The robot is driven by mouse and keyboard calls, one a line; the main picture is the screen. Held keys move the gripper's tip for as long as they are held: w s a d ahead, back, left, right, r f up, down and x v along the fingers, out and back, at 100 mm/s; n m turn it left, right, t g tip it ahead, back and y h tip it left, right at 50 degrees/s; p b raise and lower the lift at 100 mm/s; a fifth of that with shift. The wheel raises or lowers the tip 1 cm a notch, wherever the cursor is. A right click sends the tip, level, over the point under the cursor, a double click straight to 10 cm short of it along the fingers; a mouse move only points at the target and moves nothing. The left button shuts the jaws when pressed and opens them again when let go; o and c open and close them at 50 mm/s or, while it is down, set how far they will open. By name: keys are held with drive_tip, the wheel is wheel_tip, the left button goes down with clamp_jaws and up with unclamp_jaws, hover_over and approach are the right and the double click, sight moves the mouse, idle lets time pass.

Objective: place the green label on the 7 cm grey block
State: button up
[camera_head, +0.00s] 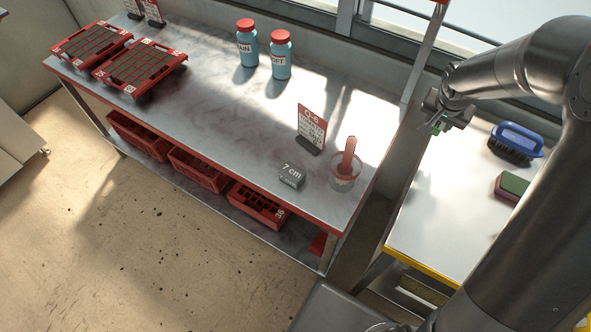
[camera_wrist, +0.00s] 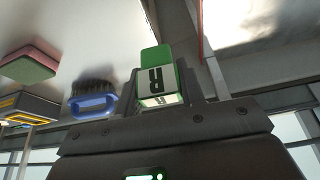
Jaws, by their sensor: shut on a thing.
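The green label (camera_wrist: 157,80), a green piece with a white face marked "R", is held in my gripper (camera_wrist: 175,90) in the wrist view. In the head view my gripper (camera_head: 441,120) is above the far left part of the right-hand bench, and a small bit of the green label (camera_head: 436,127) shows at its tip. The grey block (camera_head: 291,178), marked "7 cm", sits on the red-framed table near its front right. Its top is bare. My gripper is to the right of the block and apart from it.
A glass cup with a red tool (camera_head: 344,170) stands just right of the block, and an upright sign (camera_head: 312,130) behind it. Two blue bottles (camera_head: 281,55) stand at the back. A blue brush (camera_head: 516,143) and a sponge (camera_head: 511,187) lie on the right-hand bench (camera_head: 430,215). A red post (camera_head: 425,50) rises between the benches.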

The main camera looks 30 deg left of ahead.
drive_tip(key=s+a+n+y, duration=0.1)
drive_tip(key=s+a+n, duration=0.1)
drive_tip(key=s+a, duration=0.45)
drive_tip(key=s+a+n+y, duration=0.1)
drive_tip(key=s+a+n, duration=0.2)
drive_tip(key=a, duration=0.7)
drive_tip(key=n+g+y, duration=0.1)
drive_tip(key=n, duration=0.3)
hover_over(290, 164)
drive_tip(key=s+d, duration=0.1)
drive_tip(key=f, duration=0.5)
drive_tip(key=shift+s+d, duration=0.15)
drive_tip(key=shift+s, duration=0.05)
drive_tip(key=shift+f, duration=2.4)
drive_tip(key=shift+f, duration=0.2)
drive_tip(key=o, duration=1)
drive_tip(key=shift+w, duration=0.1)
drive_tip(key=shift+c, duration=0.2)
drive_tip(key=shift+r, duration=0.15)
drive_tip(key=v, duration=1.2)
drive_tip(key=shift+d, duration=0.2)
